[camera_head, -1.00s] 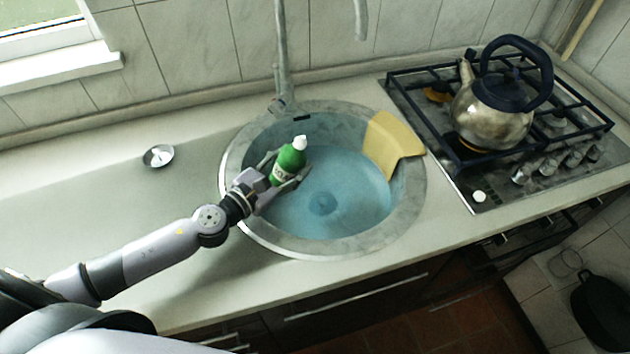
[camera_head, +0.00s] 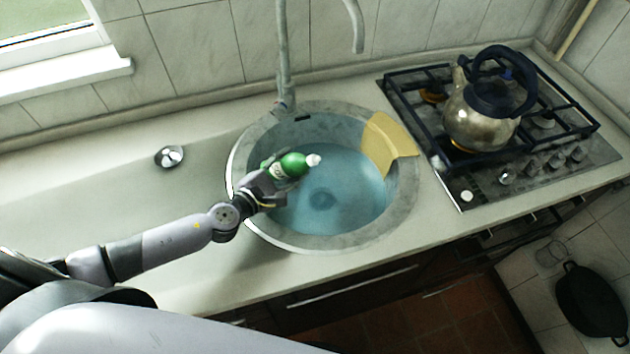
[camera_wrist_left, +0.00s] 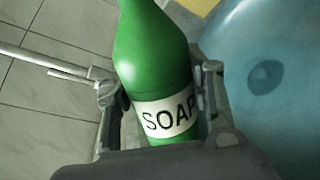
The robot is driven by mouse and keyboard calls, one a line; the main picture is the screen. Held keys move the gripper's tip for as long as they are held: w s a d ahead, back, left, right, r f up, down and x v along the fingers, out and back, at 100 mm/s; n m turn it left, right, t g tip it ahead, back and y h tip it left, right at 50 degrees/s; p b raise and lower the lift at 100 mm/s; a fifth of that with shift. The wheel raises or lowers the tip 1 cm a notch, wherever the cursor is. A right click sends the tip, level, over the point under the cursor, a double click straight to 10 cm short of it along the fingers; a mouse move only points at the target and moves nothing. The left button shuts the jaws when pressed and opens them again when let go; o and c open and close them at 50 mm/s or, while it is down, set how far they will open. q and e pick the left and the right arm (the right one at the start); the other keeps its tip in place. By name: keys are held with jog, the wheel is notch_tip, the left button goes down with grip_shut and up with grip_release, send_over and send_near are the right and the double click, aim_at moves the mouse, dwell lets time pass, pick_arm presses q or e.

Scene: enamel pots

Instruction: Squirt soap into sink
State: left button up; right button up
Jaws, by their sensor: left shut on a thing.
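A green soap bottle (camera_head: 293,164) with a white cap is held over the left part of the round sink (camera_head: 404,190). It is tipped nearly sideways, with its cap pointing right over the basin. My left gripper (camera_head: 277,172) is shut on the bottle. In the left wrist view, the bottle (camera_wrist_left: 155,50) with its "SOAP" label sits between the two fingers (camera_wrist_left: 160,100); its cap is out of that frame. The basin is bluish inside with a dark drain (camera_head: 322,200). I see no soap stream. My right gripper is not in view.
A yellow cloth-like piece (camera_head: 387,145) hangs over the sink's right rim. The faucet (camera_head: 284,60) rises behind the sink. A kettle (camera_head: 480,115) stands on the gas stove (camera_head: 540,165) to the right.

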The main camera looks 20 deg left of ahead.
pick_arm(q)
jog(key=shift+w+a, duration=0.1)
jog(key=shift+a, duration=0.05)
jog(key=shift+a+m+y+p, duration=0.2)
jog(key=shift+m+y+p, duration=0.1)
jog(key=shift+m, duration=0.1)
dwell(0.7)
jog(key=shift+a+f+m+y+p, duration=0.1)
jog(key=shift+a+m+y+p, duration=0.25)
jog(key=shift+m+p, duration=0.4)
dwell(2.3)
jog(key=shift+a+r+m+p, duration=0.35)
jog(key=shift+r+m+p, duration=0.35)
jog(key=shift+p, duration=0.7)
dwell(1.6)
jog(key=shift+w+a+y+p, duration=0.1)
jog(key=shift+y+p, duration=0.2)
jog(key=shift+y, duration=0.05)
dwell(0.4)
